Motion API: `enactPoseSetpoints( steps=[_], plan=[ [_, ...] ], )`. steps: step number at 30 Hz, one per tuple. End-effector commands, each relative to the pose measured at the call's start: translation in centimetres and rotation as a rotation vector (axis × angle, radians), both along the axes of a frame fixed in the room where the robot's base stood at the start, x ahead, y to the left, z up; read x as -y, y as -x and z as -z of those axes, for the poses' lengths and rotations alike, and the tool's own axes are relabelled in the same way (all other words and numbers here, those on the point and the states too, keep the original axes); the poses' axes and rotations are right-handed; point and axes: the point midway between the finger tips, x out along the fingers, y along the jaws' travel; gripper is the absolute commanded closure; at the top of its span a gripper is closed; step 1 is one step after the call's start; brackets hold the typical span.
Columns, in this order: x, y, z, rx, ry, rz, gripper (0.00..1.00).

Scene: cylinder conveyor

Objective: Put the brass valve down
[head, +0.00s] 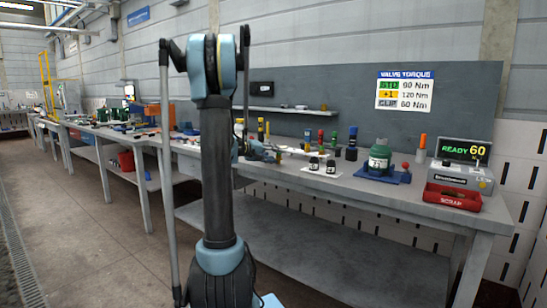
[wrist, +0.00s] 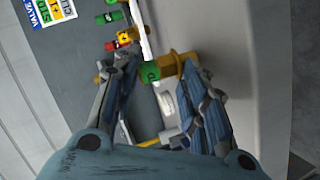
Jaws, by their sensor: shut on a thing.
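My gripper (wrist: 160,65) reaches over the workbench and is shut on the brass valve (wrist: 168,63), a brass-coloured piece with a green round end (wrist: 151,72) between the fingertips in the wrist view. In the head view my gripper (head: 264,152) is small, low over the bench behind my arm. The valve is too small there to make out clearly, and I cannot tell whether it touches the bench.
A red scrap tray (head: 452,197) and a tester (head: 462,176) stand at right.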

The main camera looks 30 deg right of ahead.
Motion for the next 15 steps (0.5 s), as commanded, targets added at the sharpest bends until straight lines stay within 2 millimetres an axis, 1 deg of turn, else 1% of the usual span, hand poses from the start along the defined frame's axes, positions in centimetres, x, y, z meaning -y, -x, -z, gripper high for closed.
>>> enactPoseSetpoints(
  steps=[6,7,8,15],
  plan=[
    [0.03,-0.01,0.07,0.0,0.0,0.0,1.0],
    [0.04,-0.01,0.09,0.0,0.0,0.0,0.56],
    [0.04,0.0,0.08,0.0,0.0,0.0,0.51],
    [0.09,0.02,0.06,0.0,0.0,0.001,0.51]
  ],
)
